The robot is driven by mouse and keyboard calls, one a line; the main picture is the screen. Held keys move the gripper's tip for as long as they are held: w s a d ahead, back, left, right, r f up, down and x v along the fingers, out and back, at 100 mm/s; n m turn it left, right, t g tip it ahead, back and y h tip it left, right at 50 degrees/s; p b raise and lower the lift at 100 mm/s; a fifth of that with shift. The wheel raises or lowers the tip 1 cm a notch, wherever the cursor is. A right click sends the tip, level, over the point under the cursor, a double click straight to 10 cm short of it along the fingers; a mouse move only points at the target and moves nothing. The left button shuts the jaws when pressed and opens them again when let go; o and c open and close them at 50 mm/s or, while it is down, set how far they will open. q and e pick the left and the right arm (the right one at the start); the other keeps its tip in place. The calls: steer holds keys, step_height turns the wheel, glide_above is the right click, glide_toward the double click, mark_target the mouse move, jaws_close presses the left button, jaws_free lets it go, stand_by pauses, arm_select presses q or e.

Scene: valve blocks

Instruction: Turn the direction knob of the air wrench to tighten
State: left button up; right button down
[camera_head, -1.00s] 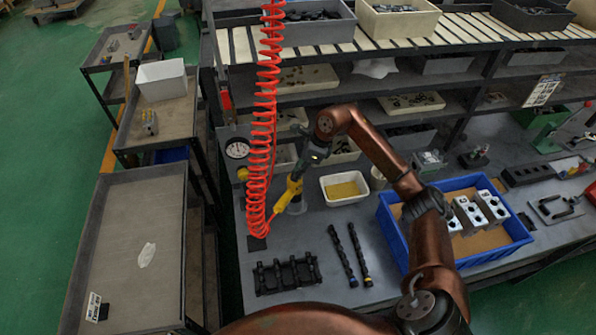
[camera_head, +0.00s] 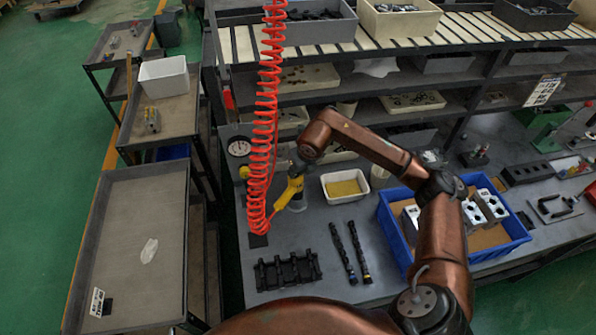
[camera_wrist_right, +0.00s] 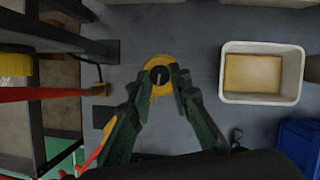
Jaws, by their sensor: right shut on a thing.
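The yellow air wrench (camera_head: 288,193) stands upright on the bench, at the lower end of the red coiled hose. In the right wrist view I look down on its yellow top, with the round black direction knob (camera_wrist_right: 160,76) and a pale mark on it. My right gripper (camera_wrist_right: 160,88) has its two dark green fingers on either side of the knob and is shut on it. In the head view, my right gripper (camera_head: 298,165) is at the wrench's top, partly hidden by my copper arm. The knob's setting is not readable. My left gripper is out of view.
A red coiled hose (camera_head: 264,120) hangs beside the wrench. A white bin (camera_head: 345,187) stands to its right, and a blue crate (camera_head: 393,232) with metal blocks lies farther right. A black rack (camera_head: 287,272) and two dark shafts (camera_head: 350,252) lie in front. A gauge (camera_head: 239,147) is behind.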

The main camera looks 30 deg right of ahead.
steer(key=m, duration=0.2)
steer(key=m+h, duration=0.1)
steer(key=m, duration=0.1)
steer(key=m+h+b, duration=0.1)
steer(key=shift+w+a+m, duration=0.1)
steer(key=shift+a+m, duration=0.2)
steer(key=shift+m, duration=0.1)
steer(key=shift+g, duration=0.3)
steer(key=c, duration=1.8)
jaws_free()
steer(key=shift+o, duration=0.2)
steer(key=shift+r, duration=0.2)
steer(key=v, duration=1.1)
steer(key=shift+s+r, duration=0.25)
steer(key=shift+r, duration=0.05)
steer(key=shift+a+r, duration=0.1)
